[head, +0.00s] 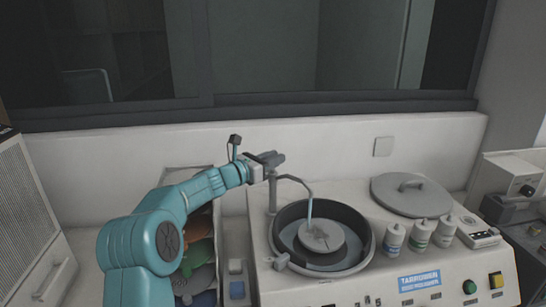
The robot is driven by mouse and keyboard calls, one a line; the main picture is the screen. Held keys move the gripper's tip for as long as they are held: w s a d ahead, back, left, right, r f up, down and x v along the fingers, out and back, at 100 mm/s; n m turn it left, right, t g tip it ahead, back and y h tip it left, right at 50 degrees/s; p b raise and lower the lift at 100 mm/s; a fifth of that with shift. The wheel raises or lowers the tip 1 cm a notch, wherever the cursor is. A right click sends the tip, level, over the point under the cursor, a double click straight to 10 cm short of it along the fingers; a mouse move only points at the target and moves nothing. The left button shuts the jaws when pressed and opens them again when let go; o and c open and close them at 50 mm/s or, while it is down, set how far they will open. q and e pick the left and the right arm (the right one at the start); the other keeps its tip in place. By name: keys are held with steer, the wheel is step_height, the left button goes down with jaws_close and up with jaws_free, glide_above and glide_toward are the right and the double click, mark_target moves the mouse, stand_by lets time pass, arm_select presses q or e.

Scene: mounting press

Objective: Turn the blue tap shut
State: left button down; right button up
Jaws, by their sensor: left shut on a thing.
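A thin grey tap pipe (272,192) stands at the back left of the round basin (350,262) on a white machine. Its spout (300,181) bends over the basin, and a narrow bluish stream (309,210) runs from its end toward the disc inside. My left gripper (271,159) is at the top of the pipe, shut on what appears to be the tap's handle. The fingers hide the handle, so neither its blue colour nor its angle shows. My right gripper is not in view.
A round grey lid (411,194) and several white bottles (419,235) stand right of the basin. A green button (469,286) and a yellow switch (496,280) are on the front panel. An organizer with coloured pieces (199,252) lies left. A wall and window close off the back.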

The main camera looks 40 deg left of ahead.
arm_select(q)
steer(key=m+g+h+p, duration=0.1)
steer(key=m+h+p, duration=0.1)
steer(key=h, duration=0.2)
steer(key=shift+r+m+p, duration=0.1)
steer(key=shift+m+p, duration=0.25)
steer(key=shift+m, duration=0.05)
steer(key=shift+a+r+m+g+h+p, duration=0.1)
steer(key=shift+m+g+h+p, duration=0.4)
steer(key=shift+h, duration=0.6)
steer(key=shift+m+h, duration=0.5)
steer(key=shift+f+g+h, duration=0.3)
steer(key=shift+f+g, duration=0.05)
steer(key=shift+g, duration=0.05)
steer(key=c, duration=1.2)
jaws_free()
steer(key=shift+s, duration=0.15)
